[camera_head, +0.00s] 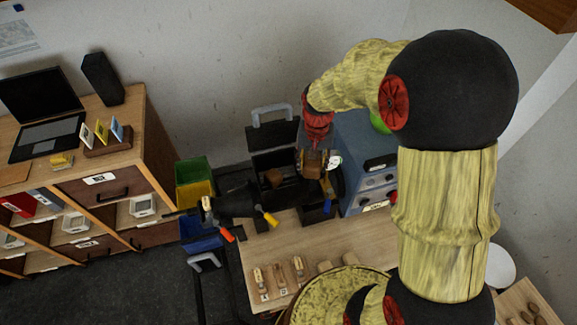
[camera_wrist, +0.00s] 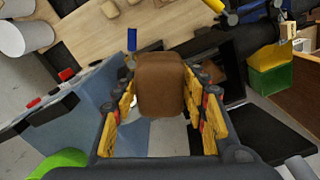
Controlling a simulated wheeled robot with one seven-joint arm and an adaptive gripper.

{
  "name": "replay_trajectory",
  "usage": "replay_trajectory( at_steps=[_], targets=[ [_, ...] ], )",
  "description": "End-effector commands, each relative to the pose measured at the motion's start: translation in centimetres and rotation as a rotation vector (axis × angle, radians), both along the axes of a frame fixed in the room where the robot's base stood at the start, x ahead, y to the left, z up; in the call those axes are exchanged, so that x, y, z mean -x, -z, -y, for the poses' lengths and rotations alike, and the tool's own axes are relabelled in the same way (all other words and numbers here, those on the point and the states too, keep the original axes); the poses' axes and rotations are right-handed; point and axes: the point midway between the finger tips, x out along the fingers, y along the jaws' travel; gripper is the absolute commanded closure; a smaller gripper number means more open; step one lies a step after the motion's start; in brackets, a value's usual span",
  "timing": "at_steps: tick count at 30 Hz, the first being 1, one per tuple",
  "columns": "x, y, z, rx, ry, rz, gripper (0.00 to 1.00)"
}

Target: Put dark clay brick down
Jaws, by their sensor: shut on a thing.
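The dark clay brick (camera_wrist: 160,84) is a brown block with rounded edges, held between the yellow-padded fingers of my gripper (camera_wrist: 164,92) in the wrist view. In the head view, the brick (camera_head: 312,166) shows small below my red wrist, with my gripper (camera_head: 314,160) around it. It is held up near the right end of an open black case (camera_head: 270,160), left of the blue cabinet. Another brown lump (camera_head: 274,178) shows in the case. The head view does not clearly show how high the held brick is.
The blue cabinet (camera_head: 366,160) stands close right of my gripper. The wooden bench (camera_head: 300,243) in front carries small parts near its front edge. Green and yellow bins (camera_head: 195,178) stand left of the case. A grey-handled lid (camera_head: 272,128) stands up behind it.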

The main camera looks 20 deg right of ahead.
Motion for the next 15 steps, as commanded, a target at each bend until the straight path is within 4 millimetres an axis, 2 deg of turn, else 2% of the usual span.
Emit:
replay_trajectory(
  at_steps=[7, 15],
  targets=[
    [-4.5, 2.1, -2.0, 0.000, -0.001, -0.001, 1.00],
    [-7.4, 6.2, -3.3, 0.000, 0.000, -0.001, 1.00]
  ],
)
